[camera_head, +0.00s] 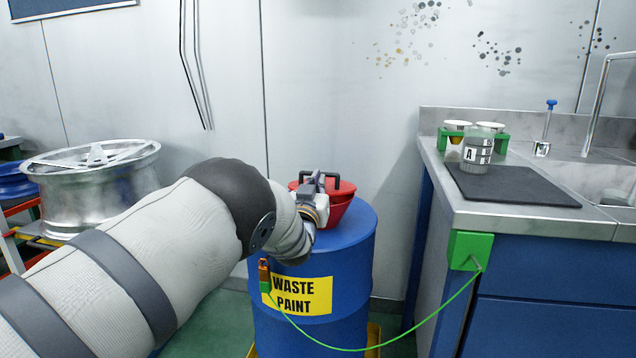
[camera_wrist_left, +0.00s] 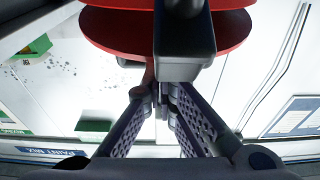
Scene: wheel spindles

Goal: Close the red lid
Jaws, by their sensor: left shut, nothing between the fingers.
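The red lid (camera_head: 345,187) with a black handle (camera_head: 322,174) lies roughly level over a red funnel (camera_head: 332,214) on top of the blue waste paint drum (camera_head: 345,245). I cannot tell whether it is fully seated. My left gripper (camera_head: 313,182) is at the left side of the lid, close to the handle, and partly covers it. In the left wrist view the red lid (camera_wrist_left: 108,27) and its black handle (camera_wrist_left: 185,45) fill the top. The shut, empty fingertips (camera_wrist_left: 161,98) are just below the handle there; contact is unclear. My right gripper is not in view.
A steel sink counter (camera_head: 480,212) with a dark mat (camera_head: 515,186) and a labelled beaker (camera_head: 476,153) stands to the right. A green clamp (camera_head: 470,249) has a green wire running to the drum. A metal wheel (camera_head: 85,190) stands at left.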

